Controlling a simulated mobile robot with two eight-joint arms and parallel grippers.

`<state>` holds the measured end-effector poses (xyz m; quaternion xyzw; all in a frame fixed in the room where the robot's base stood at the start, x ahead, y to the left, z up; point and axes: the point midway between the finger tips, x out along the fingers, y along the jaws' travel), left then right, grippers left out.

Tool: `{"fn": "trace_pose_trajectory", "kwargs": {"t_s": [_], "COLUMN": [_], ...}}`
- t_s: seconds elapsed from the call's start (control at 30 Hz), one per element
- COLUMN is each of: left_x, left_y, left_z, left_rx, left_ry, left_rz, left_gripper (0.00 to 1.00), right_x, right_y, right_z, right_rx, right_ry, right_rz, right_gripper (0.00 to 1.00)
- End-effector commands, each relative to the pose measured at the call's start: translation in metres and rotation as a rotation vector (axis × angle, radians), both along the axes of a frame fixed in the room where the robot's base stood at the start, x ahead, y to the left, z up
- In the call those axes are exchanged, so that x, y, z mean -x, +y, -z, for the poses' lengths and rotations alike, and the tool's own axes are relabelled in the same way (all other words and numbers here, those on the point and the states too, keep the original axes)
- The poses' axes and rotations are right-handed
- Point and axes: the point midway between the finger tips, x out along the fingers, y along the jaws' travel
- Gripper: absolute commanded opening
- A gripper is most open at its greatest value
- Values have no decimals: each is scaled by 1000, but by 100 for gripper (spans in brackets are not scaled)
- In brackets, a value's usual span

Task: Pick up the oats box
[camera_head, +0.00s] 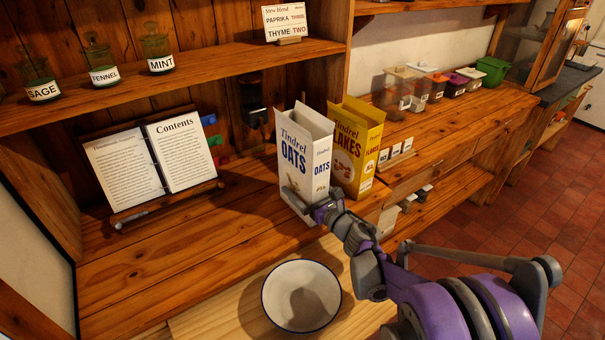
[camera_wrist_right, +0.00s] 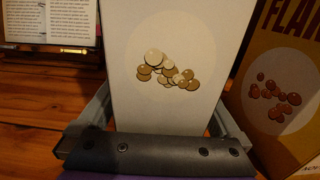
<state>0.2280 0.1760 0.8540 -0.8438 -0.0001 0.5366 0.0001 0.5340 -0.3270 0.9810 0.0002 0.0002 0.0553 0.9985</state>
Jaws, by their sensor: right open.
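The oats box (camera_head: 304,152) is white with an open top and blue lettering. It stands upright on the wooden counter, left of the yellow flakes box (camera_head: 355,145). My right gripper (camera_head: 300,203) is at the lower part of the oats box. In the right wrist view the oats box (camera_wrist_right: 170,65) fills the middle, and the open fingers of my right gripper (camera_wrist_right: 160,120) lie on either side of its lower part. I cannot tell whether they touch it. The flakes box (camera_wrist_right: 285,90) is close to the right finger. My left gripper is not in view.
A white bowl (camera_head: 301,296) stands on a pale board (camera_head: 215,318) in front. A recipe book on a stand (camera_head: 150,165) is at the left. Small label cards (camera_head: 396,152) stand right of the flakes box. A shelf (camera_head: 215,68) with labelled jars runs above.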

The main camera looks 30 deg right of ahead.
Motion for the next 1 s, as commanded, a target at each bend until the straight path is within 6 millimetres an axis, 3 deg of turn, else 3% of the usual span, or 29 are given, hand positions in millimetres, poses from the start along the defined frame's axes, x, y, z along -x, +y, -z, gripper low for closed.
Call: {"fn": "trace_pose_trajectory", "kwargs": {"t_s": [0.23,0.77,1.0], "left_x": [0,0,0], "left_y": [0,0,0], "left_z": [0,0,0], "left_rx": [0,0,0], "left_ry": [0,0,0], "left_rz": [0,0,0], "left_gripper": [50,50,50], "right_x": [-4,-4,-3], "right_y": [1,1,1], "right_z": [0,0,-2], "right_rx": [0,0,0], "right_ry": [0,0,0], "right_rz": [0,0,0], "right_gripper": [100,5,5]}}
